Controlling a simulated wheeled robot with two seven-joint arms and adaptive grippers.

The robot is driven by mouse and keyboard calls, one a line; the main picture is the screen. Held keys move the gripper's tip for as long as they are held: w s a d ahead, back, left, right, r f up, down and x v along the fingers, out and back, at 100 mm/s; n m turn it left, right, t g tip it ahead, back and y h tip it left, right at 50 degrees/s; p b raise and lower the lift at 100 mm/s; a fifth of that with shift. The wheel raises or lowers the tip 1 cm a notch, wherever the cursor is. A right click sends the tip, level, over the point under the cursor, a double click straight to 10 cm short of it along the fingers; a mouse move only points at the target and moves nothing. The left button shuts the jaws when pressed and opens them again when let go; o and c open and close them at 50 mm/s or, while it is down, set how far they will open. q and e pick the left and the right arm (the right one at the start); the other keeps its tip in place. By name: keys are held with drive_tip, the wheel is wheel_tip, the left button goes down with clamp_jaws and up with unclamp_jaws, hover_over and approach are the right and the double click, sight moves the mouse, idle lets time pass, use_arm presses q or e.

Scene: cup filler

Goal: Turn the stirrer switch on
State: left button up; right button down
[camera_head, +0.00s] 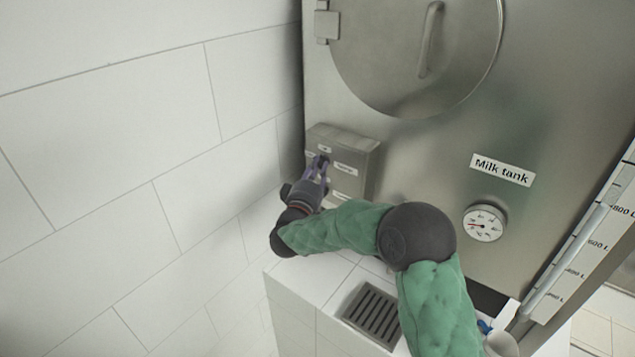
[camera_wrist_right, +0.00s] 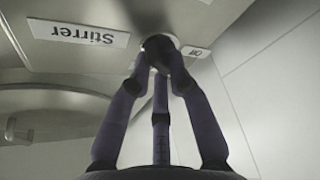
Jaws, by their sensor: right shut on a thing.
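The stirrer switch (camera_wrist_right: 158,42) is a dark knob beside the upside-down "Stirrer" label (camera_wrist_right: 78,33) in the right wrist view. A small "Off" label (camera_wrist_right: 195,52) lies on its other side. In the head view the switch is on the front of a steel control box (camera_head: 357,147) and is mostly hidden by my fingers. My right gripper (camera_head: 319,166) reaches the box from below. Its purple fingers also show in the right wrist view (camera_wrist_right: 162,68), shut around the knob. The knob's exact angle is hard to tell. My left gripper is out of view.
The box is fixed to the steel milk tank (camera_head: 420,150), with a round hatch (camera_head: 400,50) above and a dial gauge (camera_head: 483,223) to the right. A white tiled wall (camera_head: 130,150) stands close on the left. A drain grate (camera_head: 372,315) lies in the tiled ledge below.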

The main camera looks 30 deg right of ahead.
drive_tip(key=m+g+h+b, duration=0.1)
drive_tip(key=m+b, duration=0.2)
drive_tip(key=m+g+h+b, duration=0.1)
drive_tip(key=m+b, duration=0.3)
drive_tip(key=f+m+g+h+b, duration=0.1)
drive_tip(key=m+h+b, duration=0.1)
drive_tip(key=m+b, duration=0.2)
drive_tip(key=shift+w+a+f, duration=0.1)
drive_tip(key=shift+w, duration=0.05)
drive_tip(key=shift+w+m+g+h+b, duration=0.1)
drive_tip(key=shift+m+g+h+b, duration=0.2)
drive_tip(key=shift+m+g+b, duration=0.6)
drive_tip(key=shift+m+g+h+b, duration=0.25)
drive_tip(key=shift+m+b, duration=0.25)
drive_tip(key=shift+m, duration=0.8)
drive_tip(key=c, duration=1.1)
unclamp_jaws()
drive_tip(key=shift+c, duration=0.2)
drive_tip(key=shift+r, duration=0.2)
drive_tip(key=v, duration=1.2)
drive_tip(key=shift+f, duration=0.15)
